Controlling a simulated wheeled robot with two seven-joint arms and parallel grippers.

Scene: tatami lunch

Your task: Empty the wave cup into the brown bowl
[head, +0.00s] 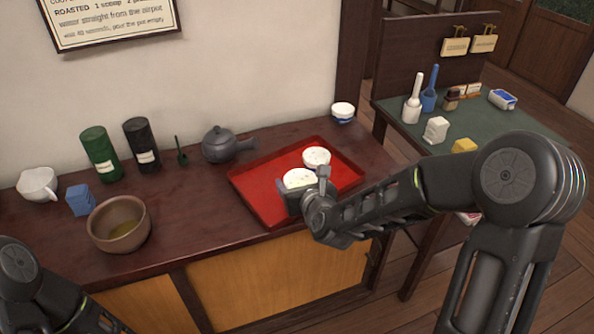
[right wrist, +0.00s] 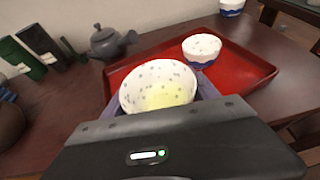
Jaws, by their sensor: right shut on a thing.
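My right gripper (head: 303,199) is shut on a white cup (head: 298,177) at the front of the red tray. In the right wrist view this cup (right wrist: 158,76) is roughly upright, speckled inside, with pale yellow liquid in it. Its outer side is mostly hidden, so I cannot tell whether it has the wave pattern or whether it touches the tray. A second white cup (head: 316,155) stands just behind it; the right wrist view shows its dark blue lower band (right wrist: 203,57). The brown bowl (head: 118,228) stands far left on the counter with some liquid inside. My left gripper is out of view.
The red tray (head: 262,206) lies on the dark counter. A grey teapot (head: 217,146), green canister (head: 99,156), black canister (head: 141,147), blue box (head: 80,201) and white pouring cup (head: 38,185) stand left. Another blue-banded cup (head: 343,112) stands back right. Counter between bowl and tray is clear.

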